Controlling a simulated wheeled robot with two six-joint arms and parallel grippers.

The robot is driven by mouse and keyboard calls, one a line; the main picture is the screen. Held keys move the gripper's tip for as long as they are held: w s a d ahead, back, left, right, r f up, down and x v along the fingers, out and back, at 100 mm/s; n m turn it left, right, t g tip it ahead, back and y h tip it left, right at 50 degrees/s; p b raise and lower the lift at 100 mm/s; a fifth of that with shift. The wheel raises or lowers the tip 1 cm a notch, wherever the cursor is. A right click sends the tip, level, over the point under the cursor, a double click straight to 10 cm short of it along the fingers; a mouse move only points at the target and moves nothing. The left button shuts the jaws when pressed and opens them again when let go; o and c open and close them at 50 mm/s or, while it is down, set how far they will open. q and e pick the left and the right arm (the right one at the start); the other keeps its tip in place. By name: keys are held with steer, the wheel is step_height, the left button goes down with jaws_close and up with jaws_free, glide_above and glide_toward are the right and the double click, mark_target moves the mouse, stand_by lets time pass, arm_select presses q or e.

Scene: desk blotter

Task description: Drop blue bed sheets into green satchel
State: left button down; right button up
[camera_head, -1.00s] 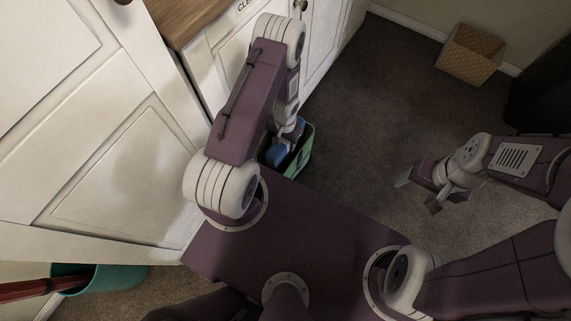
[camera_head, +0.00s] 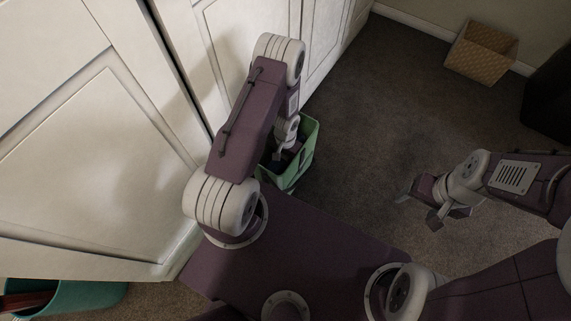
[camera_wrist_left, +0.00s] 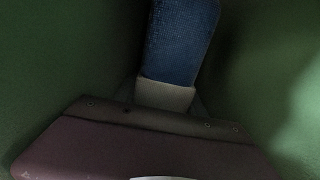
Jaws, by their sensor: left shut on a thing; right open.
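The green satchel (camera_head: 301,158) stands on the floor beside the white cabinets, open at the top. My left arm reaches down into it, and the left gripper (camera_head: 281,157) is inside, partly hidden by my arm. In the left wrist view the blue bed sheets (camera_wrist_left: 181,42) show as a blue textured bundle at the gripper's (camera_wrist_left: 166,95) tip, between the dark green satchel walls (camera_wrist_left: 60,60). The left gripper is shut on them. My right gripper (camera_head: 421,207) is open and empty above the carpet at the right.
A woven tan basket (camera_head: 481,52) stands by the far wall. A teal bin (camera_head: 95,296) holding something dark red is at the lower left. White cabinets (camera_head: 90,150) run along the left. The dark carpet (camera_head: 380,100) between satchel and basket is clear.

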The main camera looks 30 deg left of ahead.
arm_select(q)
steer(key=shift+f+b, duration=2.4)
steer(key=shift+f, duration=0.25)
steer(key=c, duration=0.7)
jaws_free()
steer(key=shift+r, duration=0.1)
step_height(320, 180, up, 13)
steer(key=p, duration=1.3)
steer(key=shift+r, duration=0.1)
